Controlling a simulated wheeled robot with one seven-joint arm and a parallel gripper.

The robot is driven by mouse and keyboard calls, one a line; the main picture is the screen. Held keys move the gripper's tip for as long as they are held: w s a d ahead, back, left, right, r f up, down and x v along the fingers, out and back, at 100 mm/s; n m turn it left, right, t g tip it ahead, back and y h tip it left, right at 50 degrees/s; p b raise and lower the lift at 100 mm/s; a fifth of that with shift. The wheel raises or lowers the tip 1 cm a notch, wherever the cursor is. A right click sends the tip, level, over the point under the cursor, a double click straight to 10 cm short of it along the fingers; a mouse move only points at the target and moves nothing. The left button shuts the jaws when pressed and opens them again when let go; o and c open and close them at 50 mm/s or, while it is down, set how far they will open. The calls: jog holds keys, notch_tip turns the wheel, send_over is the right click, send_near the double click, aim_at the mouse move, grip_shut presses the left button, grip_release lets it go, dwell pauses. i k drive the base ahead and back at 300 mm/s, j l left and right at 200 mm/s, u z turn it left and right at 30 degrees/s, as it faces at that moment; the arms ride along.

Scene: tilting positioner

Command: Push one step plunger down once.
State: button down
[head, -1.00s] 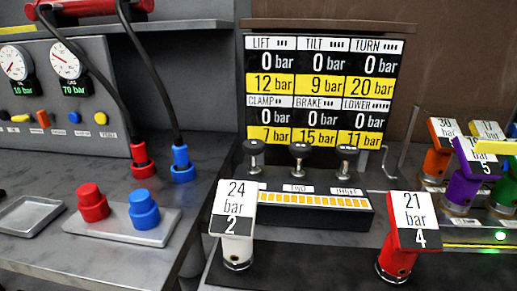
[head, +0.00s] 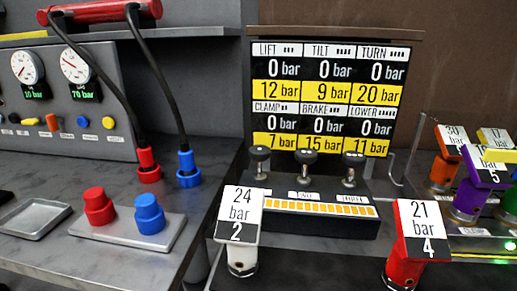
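The step plungers are three dark round knobs on a black box in the middle of the head view. They are a left plunger (head: 259,158), a middle plunger (head: 306,160) and a right plunger (head: 353,162). All three stand upright on stems at about the same height. The box (head: 300,226) has a yellow segmented bar along its front. Behind it a pressure board (head: 325,98) shows 0 bar for every function, with yellow values below. My gripper is not in view.
A white block marked 24 bar (head: 240,215) and a red block marked 21 bar (head: 420,230) stand in front of the box. Red and blue caps (head: 150,213) sit on a plate at left. Coloured blocks crowd the right.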

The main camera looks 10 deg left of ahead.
aim_at(260, 153)
jog(key=u, duration=1.6)
jog(key=i+l, duration=0.25)
jog(key=l, duration=0.15)
jog(key=i+l, duration=0.45)
jog(key=l, duration=0.3)
